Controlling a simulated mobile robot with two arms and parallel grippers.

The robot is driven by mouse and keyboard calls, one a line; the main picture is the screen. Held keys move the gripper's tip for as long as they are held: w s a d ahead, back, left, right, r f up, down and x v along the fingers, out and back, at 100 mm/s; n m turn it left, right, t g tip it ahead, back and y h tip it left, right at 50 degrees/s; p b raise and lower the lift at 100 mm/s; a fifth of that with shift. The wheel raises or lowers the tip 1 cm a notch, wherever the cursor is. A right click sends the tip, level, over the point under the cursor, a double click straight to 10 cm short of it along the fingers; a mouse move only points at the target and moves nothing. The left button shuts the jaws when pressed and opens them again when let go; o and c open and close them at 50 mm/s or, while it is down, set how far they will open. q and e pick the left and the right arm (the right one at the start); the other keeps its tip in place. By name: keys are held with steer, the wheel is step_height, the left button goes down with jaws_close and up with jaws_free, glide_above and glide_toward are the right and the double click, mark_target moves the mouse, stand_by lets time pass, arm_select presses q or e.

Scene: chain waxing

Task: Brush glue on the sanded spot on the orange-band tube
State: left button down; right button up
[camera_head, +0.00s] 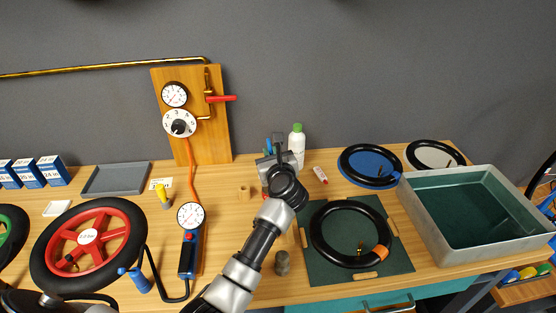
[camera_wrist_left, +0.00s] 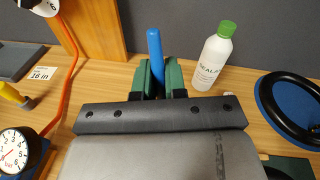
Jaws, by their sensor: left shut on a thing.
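The orange-band tube (camera_head: 322,247) is a black ring lying on a dark green mat (camera_head: 318,271), with an orange band (camera_head: 380,251) at its lower right and a brass valve near it. I cannot make out the sanded spot. My left gripper (camera_head: 276,148) is behind and left of the tube, near the wall, apart from it. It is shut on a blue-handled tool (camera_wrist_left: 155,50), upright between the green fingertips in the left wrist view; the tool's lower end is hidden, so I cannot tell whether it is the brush. My right gripper is not in view.
A grey basin (camera_head: 411,207) is at right. A red-rimmed wheel (camera_head: 120,237) and a gauge pump (camera_head: 188,258) are at left.

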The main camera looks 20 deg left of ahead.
arm_select(q)
steer(key=shift+n+g+h, duration=0.3)
steer(key=shift+n+h, duration=0.2)
steer(key=shift+n, duration=0.3)
steer(key=a+f+b, duration=0.1)
steer(key=f, duration=0.1)
steer(key=w+a+f+b, duration=0.1)
steer(key=f, duration=0.1)
steer(key=a+f+b, duration=0.1)
steer(key=f+b, duration=0.1)
steer(key=shift+w+a+f, duration=0.25)
steer(key=shift+w+a, duration=0.1)
steer(key=shift+w, duration=0.05)
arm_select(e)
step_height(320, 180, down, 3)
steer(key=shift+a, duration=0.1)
arm_select(q)
steer(key=shift+f+b, duration=0.55)
steer(key=shift+f, duration=0.05)
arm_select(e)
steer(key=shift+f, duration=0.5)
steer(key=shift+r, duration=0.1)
arm_select(q)
step_height(320, 180, up, 7)
steer(key=p, duration=0.6)
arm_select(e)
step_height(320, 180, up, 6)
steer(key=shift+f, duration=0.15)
arm_select(q)
steer(key=shift+s, duration=0.1)
